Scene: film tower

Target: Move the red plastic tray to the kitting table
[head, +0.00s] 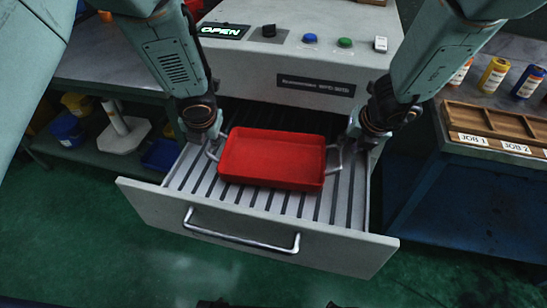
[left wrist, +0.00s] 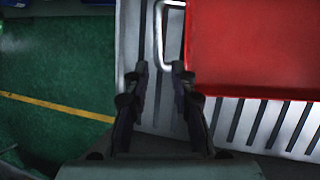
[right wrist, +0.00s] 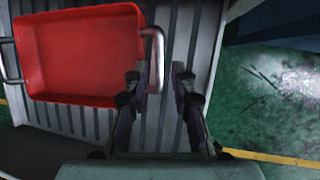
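The red plastic tray (head: 272,158) is empty and sits on the slatted floor of the open drawer (head: 250,220). It has a metal handle at each end. My left gripper (head: 210,143) is at the tray's left handle; in the left wrist view its open fingertips (left wrist: 159,70) lie on either side of the line of that handle (left wrist: 160,35). My right gripper (head: 348,143) is at the right handle; in the right wrist view its open fingertips (right wrist: 160,72) lie either side of that handle (right wrist: 160,60). I cannot tell whether the fingers touch the handles.
The machine (head: 300,70) behind the drawer has a lit OPEN sign, a blue and a green button. At right, a blue-sided table (head: 460,200) holds a wooden compartment tray (head: 490,125) labelled JOB 1 and JOB 2, and bottles. Shelves with bins stand left. Green floor lies in front.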

